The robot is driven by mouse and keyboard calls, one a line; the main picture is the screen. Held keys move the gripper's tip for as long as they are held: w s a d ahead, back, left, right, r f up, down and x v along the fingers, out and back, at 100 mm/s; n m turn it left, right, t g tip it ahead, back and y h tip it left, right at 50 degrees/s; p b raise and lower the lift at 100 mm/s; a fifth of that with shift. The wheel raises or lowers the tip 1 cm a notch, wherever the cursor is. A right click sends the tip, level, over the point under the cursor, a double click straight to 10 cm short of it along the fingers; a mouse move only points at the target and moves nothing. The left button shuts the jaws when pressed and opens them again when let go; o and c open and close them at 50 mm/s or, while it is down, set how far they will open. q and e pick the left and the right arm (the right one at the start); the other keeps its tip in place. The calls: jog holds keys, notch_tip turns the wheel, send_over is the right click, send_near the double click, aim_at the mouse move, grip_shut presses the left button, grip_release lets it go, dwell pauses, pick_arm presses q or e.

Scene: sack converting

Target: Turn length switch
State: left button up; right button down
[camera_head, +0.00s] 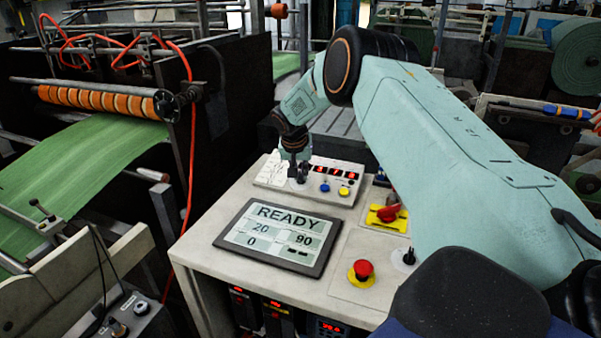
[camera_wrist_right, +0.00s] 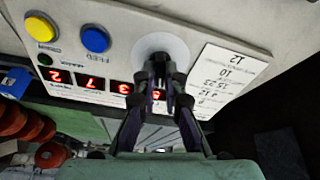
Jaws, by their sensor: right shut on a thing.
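The length switch (camera_wrist_right: 160,48) sits on a pale round base on the small control box (camera_head: 262,177) at the back of the console. My right gripper (camera_head: 294,163) reaches down onto it from above, its fingers shut on the knob. In the right wrist view the fingertips (camera_wrist_right: 161,82) close around the knob and hide most of it. Beside the switch a red digit display (camera_head: 335,171) is lit. A blue button (camera_head: 325,187) and a yellow button (camera_head: 344,191) are below the display. My left gripper is not in view.
The console (camera_head: 205,251) carries a tablet reading READY (camera_head: 280,236), a red rotary switch (camera_head: 388,212) on yellow, and a red emergency button (camera_head: 363,269). A card with handwritten numbers (camera_wrist_right: 225,75) lies beside the switch. Green sheet (camera_head: 85,170) runs through the machine at left.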

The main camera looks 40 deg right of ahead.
dwell(0.5)
jog(key=n+p, duration=0.1)
jog(key=n, duration=0.1)
jog(key=shift+n, duration=0.4)
jog(key=shift+n+y, duration=0.5)
jog(key=shift+n, duration=1.1)
jog(key=c, duration=1.4)
grip_release()
jog(key=shift+c, duration=0.2)
jog(key=shift+r, duration=0.15)
